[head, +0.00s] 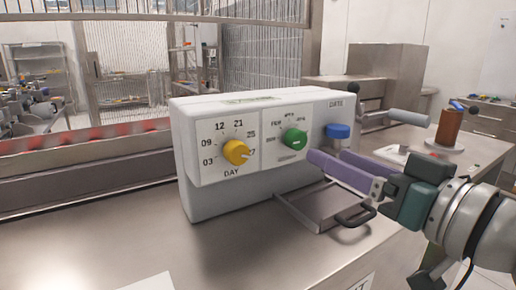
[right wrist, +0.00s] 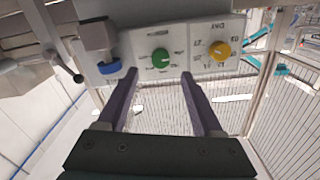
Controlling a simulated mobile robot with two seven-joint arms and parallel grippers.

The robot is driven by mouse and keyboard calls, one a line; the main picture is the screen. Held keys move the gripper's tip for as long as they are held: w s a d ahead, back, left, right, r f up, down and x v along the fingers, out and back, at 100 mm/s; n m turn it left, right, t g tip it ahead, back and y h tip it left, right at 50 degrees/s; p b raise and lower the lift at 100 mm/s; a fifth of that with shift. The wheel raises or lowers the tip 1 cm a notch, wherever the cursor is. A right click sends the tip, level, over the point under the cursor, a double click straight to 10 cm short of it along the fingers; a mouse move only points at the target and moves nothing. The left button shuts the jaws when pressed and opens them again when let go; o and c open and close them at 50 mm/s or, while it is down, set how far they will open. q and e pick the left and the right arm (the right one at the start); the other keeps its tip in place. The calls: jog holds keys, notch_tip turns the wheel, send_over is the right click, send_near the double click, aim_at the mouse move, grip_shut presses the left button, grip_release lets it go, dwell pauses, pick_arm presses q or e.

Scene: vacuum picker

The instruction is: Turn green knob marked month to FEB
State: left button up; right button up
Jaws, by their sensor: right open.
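The green knob (head: 294,139) sits on the front of a white box (head: 215,192), on a panel with small month labels around its upper side. Its pointer direction is too small to read surely. It also shows in the right wrist view (right wrist: 161,58). My right gripper (head: 318,158) has purple fingers and is just right of and in front of the green knob. In the right wrist view my right gripper (right wrist: 158,76) is open and empty, with the knob between the fingertips in the picture but beyond them, apart. My left gripper is out of view.
A yellow knob (head: 236,152) marked DAY is left of the green one; a blue knob (head: 338,131) under DATE is to its right. A metal tray (head: 318,218) with a black handle (head: 355,216) lies below the right gripper. The steel counter (head: 215,250) in front is mostly clear.

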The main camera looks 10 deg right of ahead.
aim_at(300, 142)
jog(key=x, duration=0.7)
jog(key=shift+w+a, duration=0.15)
jog(key=shift+w, duration=0.15)
jog(key=shift+c, duration=0.3)
grip_shut()
